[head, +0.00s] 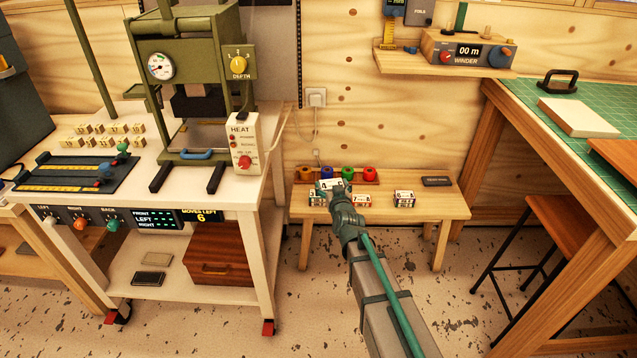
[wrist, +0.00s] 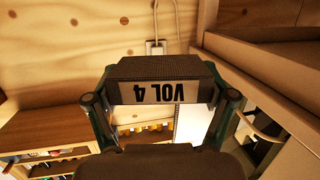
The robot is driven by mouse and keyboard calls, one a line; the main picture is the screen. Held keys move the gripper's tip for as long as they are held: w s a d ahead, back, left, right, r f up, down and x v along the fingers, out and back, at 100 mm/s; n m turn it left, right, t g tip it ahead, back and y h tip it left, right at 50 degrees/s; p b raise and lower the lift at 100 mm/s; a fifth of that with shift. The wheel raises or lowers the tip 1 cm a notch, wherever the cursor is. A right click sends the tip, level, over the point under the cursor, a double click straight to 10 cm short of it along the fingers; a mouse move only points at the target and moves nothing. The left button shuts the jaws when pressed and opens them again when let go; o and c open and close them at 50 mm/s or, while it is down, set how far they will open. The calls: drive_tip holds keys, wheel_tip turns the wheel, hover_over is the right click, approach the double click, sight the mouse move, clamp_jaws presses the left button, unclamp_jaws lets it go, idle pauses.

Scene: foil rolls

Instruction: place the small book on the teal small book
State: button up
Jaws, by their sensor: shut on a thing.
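My gripper (wrist: 163,102) is shut on a small dark book (wrist: 160,72), with one finger at each side of it. Its pale label reads VOL 4, upside down in the wrist view. In the head view my gripper (head: 338,188) is over the low bench, and a pale-labelled block (head: 327,184) shows at it, seemingly the held book. A small block with teal and white on it (head: 316,199) sits just below and left, partly covered; it looks like the teal small book. I cannot tell whether the two touch.
Two more small blocks, one reddish (head: 361,200) and one to its right (head: 404,198), stand on the low bench (head: 440,207). Coloured rolls (head: 348,173) stand in a rack behind. A dark plate (head: 437,181) lies at the right. The press cart (head: 262,215) stands close on the left.

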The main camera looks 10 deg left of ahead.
drive_tip(key=w+a+f+p, duration=0.3)
drive_tip(key=a+p, duration=0.1)
drive_tip(key=a, duration=0.2)
drive_tip(key=w+f+h, duration=0.1)
drive_tip(key=w+f, duration=0.3)
drive_tip(key=w, duration=0.1)
drive_tip(key=w+f+m+h+b, duration=0.1)
drive_tip(key=w+f, duration=0.3)
drive_tip(key=w, duration=0.1)
drive_tip(key=w+f+m+h, duration=0.1)
drive_tip(key=w+f, duration=0.3)
drive_tip(key=w, duration=0.1)
drive_tip(key=shift+w+a+t, duration=0.1)
drive_tip(key=shift+a+t, duration=0.05)
drive_tip(key=shift+t, duration=0.15)
drive_tip(key=shift+f+b, duration=0.6)
drive_tip(key=shift+f, duration=1)
drive_tip(key=shift+f, duration=0.2)
drive_tip(key=o, duration=1)
drive_tip(key=shift+o, duration=0.2)
